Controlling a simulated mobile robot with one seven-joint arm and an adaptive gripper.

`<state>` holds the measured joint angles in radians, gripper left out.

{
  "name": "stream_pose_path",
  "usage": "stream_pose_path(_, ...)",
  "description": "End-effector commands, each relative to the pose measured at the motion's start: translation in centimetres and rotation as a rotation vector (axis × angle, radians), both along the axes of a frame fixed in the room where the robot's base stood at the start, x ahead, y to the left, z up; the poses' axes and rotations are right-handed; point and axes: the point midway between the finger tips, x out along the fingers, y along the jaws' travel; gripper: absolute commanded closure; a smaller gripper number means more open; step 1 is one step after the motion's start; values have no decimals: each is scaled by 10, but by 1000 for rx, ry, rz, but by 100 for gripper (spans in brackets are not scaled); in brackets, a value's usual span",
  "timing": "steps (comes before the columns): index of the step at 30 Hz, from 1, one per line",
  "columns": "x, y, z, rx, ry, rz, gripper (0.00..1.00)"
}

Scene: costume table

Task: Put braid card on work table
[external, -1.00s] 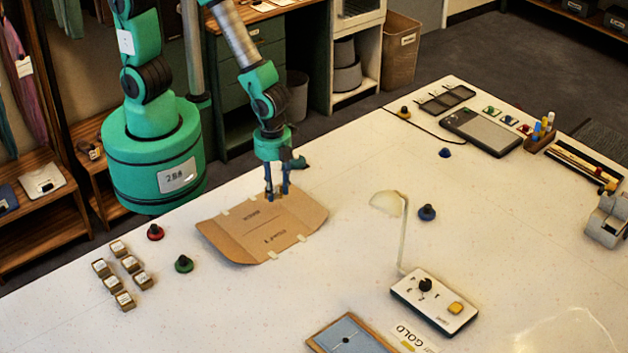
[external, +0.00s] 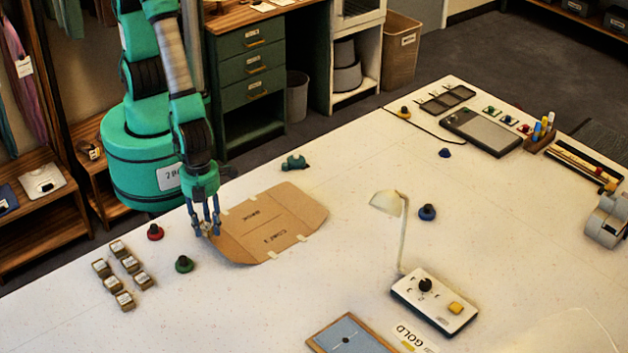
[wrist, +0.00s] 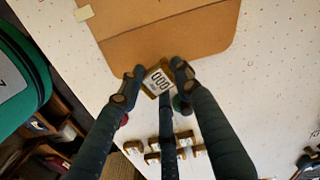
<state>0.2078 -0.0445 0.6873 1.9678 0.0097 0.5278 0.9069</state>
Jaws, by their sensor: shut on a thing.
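My gripper (external: 209,230) is at the left edge of the flat brown cardboard (external: 268,226) on the white speckled work table (external: 330,290). In the wrist view my gripper (wrist: 157,75) has its fingers closed around a small tan-edged piece (wrist: 157,79). Its white face carries three dark loops, so it looks like the braid card. It shows beside the cardboard's edge. I cannot tell whether it touches the table. In the external view the fingers mostly hide it.
Several small tan blocks (external: 121,274), a red knob (external: 155,232) and a green knob (external: 183,264) stand left and in front of the gripper. A lamp (external: 388,202) and a control box (external: 434,300) stand right. Open table lies between the cardboard and the lamp.

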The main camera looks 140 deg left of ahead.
Motion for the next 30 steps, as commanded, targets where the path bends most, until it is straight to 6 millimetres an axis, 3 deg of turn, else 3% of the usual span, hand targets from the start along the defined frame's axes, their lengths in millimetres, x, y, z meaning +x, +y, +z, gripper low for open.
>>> stream_pose_path(3,-7,-29,1,0,0,-69,85)
stream_pose_path(15,-40,-112,1,1,-1,-276,85)
stream_pose_path(21,-53,-136,1,1,-1,-340,85)
stream_pose_path(30,-58,-144,1,0,-1,-363,85)
